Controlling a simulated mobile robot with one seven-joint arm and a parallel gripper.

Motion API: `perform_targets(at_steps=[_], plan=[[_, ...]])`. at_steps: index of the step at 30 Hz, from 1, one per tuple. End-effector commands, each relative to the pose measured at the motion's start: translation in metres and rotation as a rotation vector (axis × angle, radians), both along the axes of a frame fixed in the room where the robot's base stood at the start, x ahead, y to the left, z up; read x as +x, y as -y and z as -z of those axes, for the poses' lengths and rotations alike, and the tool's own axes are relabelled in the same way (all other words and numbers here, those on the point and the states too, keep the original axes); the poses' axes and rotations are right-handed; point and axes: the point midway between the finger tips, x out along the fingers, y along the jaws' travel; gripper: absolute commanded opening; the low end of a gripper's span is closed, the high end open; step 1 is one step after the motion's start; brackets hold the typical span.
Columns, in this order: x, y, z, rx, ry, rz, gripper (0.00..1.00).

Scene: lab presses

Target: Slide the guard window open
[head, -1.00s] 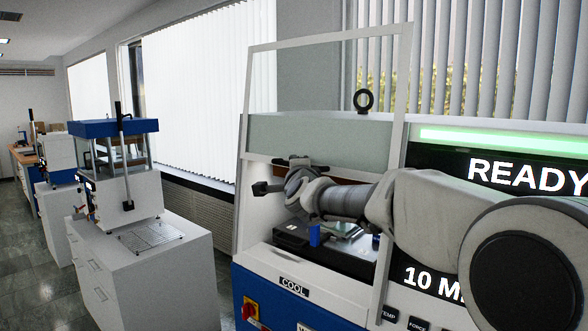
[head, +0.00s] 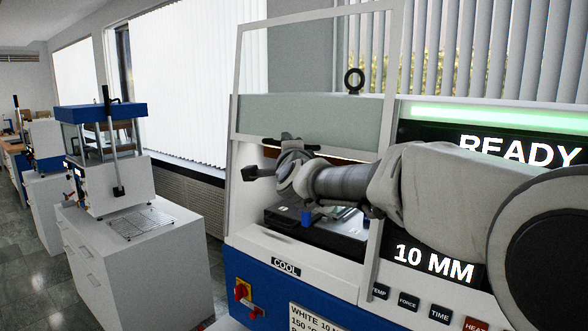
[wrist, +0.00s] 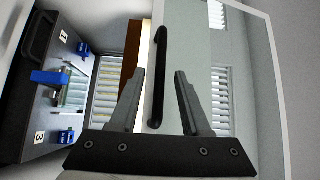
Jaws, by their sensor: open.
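The guard window (head: 252,80) is a clear pane in a light frame on the front of the press. It stands raised, with its top well above the press and the work space open below. In the wrist view the window (wrist: 274,85) fills the right side. Its black bar handle (wrist: 157,65) lies between the fingers of my gripper (wrist: 159,71), nearer the left one. The fingers are spread apart and not closed on it. In the head view my gripper (head: 279,168) is at the window's lower part; its fingertips are hard to make out.
Inside the press is a dark drawer-like tray (wrist: 40,110) with blue clips. The display panel (head: 435,262) stands to the right, behind my arm. A smaller press (head: 108,170) on a white cabinet is at left. A grey floor aisle runs along the left.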

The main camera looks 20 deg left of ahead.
Motion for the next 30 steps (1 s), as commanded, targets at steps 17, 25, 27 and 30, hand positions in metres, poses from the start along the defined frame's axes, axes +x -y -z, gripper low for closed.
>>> perform_targets(at_steps=[17,25,27,30], plan=[[-0.091,0.038,0.004,-0.001,0.004,0.001,0.47],[-0.120,0.051,0.005,0.000,0.002,0.002,0.47],[-0.124,0.052,0.005,0.000,0.002,0.001,0.47],[-0.127,0.054,0.005,-0.001,0.000,0.001,0.47]])
